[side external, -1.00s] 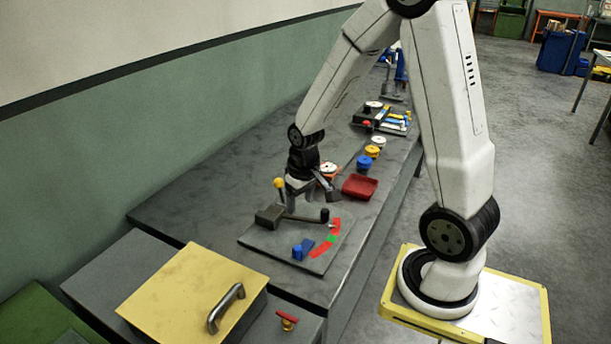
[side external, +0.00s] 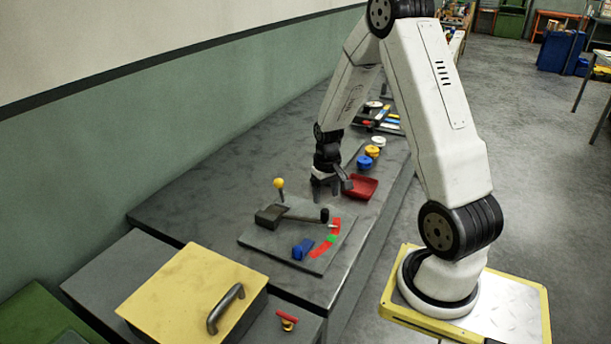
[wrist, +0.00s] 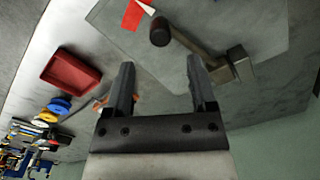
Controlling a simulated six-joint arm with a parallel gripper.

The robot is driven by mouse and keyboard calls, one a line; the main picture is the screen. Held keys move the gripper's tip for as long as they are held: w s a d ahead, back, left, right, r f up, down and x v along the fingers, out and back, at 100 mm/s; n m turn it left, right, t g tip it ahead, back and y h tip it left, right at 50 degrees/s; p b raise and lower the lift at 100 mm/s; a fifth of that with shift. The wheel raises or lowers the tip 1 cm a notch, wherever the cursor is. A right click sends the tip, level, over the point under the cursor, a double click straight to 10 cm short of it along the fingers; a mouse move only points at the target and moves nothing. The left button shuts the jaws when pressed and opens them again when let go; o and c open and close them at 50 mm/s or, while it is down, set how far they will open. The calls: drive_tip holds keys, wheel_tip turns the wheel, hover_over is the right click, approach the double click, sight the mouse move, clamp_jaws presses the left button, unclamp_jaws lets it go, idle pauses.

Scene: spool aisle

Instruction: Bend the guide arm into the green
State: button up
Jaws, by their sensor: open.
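The guide arm (side external: 303,217) is a dark bar on a grey base plate (side external: 262,240), running from a dark block to a black knob (side external: 324,215). Its pointer end lies by the red part of a red and green scale; the green patch (side external: 331,238) sits between red patches. In the wrist view the guide arm (wrist: 190,45) and its knob (wrist: 160,32) show beyond the fingers. My gripper (side external: 331,192) is open and empty, behind the plate near the red tray, apart from the guide arm. It also shows in the wrist view (wrist: 160,80).
A yellow ball on a stem (side external: 279,184) stands behind the block, and a blue block (side external: 302,249) sits at the plate's front. A red tray (side external: 360,187) is right of my gripper, with blue and yellow spools (side external: 364,162) beyond. A yellow handled lid (side external: 190,290) is in front.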

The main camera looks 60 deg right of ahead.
sight(325, 210)
drive_tip(key=shift+f, duration=3.35)
clamp_jaws()
